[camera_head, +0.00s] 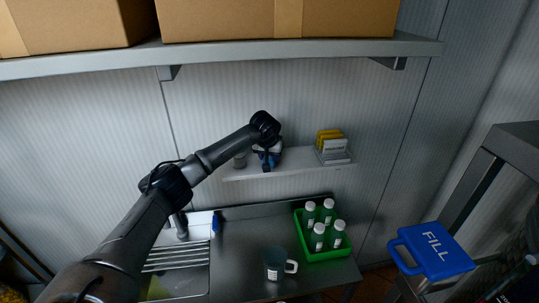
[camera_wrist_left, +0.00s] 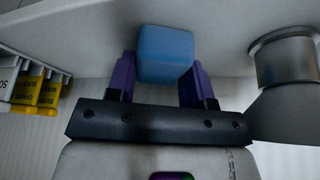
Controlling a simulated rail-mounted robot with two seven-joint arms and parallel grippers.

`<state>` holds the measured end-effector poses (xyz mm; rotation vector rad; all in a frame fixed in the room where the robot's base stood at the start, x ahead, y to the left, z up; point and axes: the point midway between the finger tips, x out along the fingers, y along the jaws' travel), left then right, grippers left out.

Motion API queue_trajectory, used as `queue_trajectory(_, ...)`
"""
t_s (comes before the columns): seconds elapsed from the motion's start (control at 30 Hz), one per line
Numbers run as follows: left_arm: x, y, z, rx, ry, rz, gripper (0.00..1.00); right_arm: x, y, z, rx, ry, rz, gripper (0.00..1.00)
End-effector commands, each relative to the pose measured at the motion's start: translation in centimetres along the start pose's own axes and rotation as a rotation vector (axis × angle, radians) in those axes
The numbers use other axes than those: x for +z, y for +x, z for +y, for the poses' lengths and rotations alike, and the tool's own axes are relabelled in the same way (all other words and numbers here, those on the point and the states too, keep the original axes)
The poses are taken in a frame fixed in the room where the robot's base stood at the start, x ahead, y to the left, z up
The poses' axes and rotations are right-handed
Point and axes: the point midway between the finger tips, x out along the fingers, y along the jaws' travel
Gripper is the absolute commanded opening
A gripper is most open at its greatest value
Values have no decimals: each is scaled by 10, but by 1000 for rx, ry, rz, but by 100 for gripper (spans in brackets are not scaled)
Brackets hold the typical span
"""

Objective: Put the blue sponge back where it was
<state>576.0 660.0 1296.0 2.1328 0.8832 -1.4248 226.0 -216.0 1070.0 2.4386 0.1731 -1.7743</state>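The blue sponge (camera_wrist_left: 165,52) is a light-blue block between the two purple fingers of my left gripper (camera_wrist_left: 163,80) in the left wrist view. The fingers lie against its two sides, and no clear gap shows. The sponge is at the surface of the small white wall shelf (camera_wrist_left: 95,30). In the head view my left gripper (camera_head: 268,158) is at the small wall shelf (camera_head: 290,167), left of its middle. The sponge is mostly hidden there by the gripper and wrist. My right gripper is not in view.
A grey cylindrical container (camera_wrist_left: 285,62) stands close beside the gripper. Yellow and white packets (camera_head: 331,143) stand at the shelf's right end. Below are a green crate (camera_head: 325,255) of bottles, a mug (camera_head: 275,264) and a sink. A large shelf (camera_head: 225,52) with boxes hangs above.

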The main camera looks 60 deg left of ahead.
Motion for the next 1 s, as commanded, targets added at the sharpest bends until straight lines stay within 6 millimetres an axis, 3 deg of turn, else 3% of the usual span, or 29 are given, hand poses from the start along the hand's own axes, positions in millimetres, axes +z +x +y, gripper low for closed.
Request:
queue_trajectory(0.27, 0, 0, 0, 0, 0, 0, 72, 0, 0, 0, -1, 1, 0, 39)
queue_trajectory(0.57, -2, -4, 0, 1, -1, 1, 72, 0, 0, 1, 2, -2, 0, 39)
queue_trajectory(0.67, -2, -14, 0, 1, 1, 3, 72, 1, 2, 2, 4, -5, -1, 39)
queue_trajectory(1.0, -2, -77, 0, 2, 0, 4, 72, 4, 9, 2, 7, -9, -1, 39)
